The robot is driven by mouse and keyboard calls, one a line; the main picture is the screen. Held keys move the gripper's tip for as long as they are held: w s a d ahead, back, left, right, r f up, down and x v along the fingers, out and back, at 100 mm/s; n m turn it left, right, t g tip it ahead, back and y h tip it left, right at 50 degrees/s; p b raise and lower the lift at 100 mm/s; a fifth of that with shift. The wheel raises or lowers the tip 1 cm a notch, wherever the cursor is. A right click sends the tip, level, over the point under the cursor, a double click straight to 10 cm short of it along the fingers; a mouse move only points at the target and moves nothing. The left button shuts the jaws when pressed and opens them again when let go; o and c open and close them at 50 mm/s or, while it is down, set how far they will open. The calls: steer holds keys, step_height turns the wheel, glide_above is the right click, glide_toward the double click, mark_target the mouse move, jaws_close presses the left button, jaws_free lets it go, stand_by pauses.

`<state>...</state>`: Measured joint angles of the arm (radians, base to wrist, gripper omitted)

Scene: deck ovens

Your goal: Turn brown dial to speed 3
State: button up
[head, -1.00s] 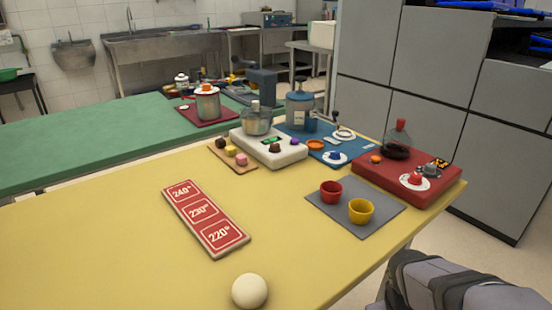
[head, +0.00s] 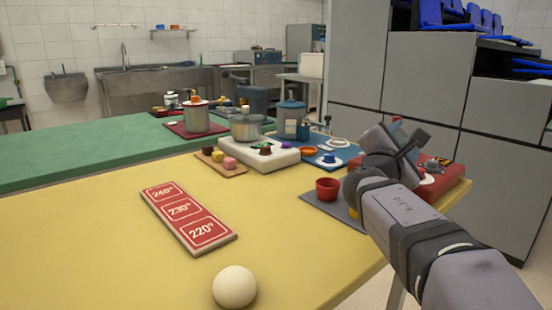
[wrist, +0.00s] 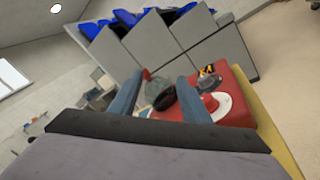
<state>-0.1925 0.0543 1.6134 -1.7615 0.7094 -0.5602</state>
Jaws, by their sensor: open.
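The brown dial (head: 265,150) sits on top of the white appliance (head: 275,160) that holds a metal pot, in the middle of the head view. The dial's pointer and speed marks are too small to read. My gripper (head: 408,138) is open and empty, raised over the right end of the yellow table, well to the right of the dial. In the wrist view the two fingers of my gripper (wrist: 160,78) are spread, with the red appliance (wrist: 236,98) beyond them. The brown dial cannot be made out in the wrist view.
A red cup (head: 327,189) stands on a grey mat (head: 315,200); a yellow cup is mostly hidden by my arm. A blue base (head: 325,158) lies right of the white appliance. A red temperature board (head: 188,221) and white ball (head: 234,287) are in front.

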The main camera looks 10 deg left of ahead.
steer(key=w+a+n+t+y, duration=0.2)
steer(key=a+n+y, duration=0.25)
steer(key=a, duration=0.35)
steer(key=n+y+b, duration=0.2)
steer(key=n+y, duration=0.8)
steer(key=n, duration=0.4)
glide_toward(266, 148)
steer(key=shift+w+a+r+g, duration=0.15)
steer(key=shift+w+r, duration=0.2)
steer(key=shift+r, duration=0.2)
steer(key=shift+w+d+r+g, duration=0.15)
steer(key=shift+w+r, duration=0.2)
steer(key=shift+r, duration=0.25)
steer(key=shift+a+f+b, duration=0.15)
steer(key=shift+f+b, duration=0.3)
steer(key=shift+f, duration=0.2)
steer(key=shift+w+f+g, duration=0.1)
steer(key=shift+f+g, duration=0.15)
steer(key=shift+g, duration=0.05)
steer(key=shift+w+a+r, duration=0.1)
steer(key=shift+w+r, duration=0.05)
steer(key=shift+r, duration=0.05)
steer(key=shift+p+x, duration=1.3)
steer(key=shift+x, duration=2.2)
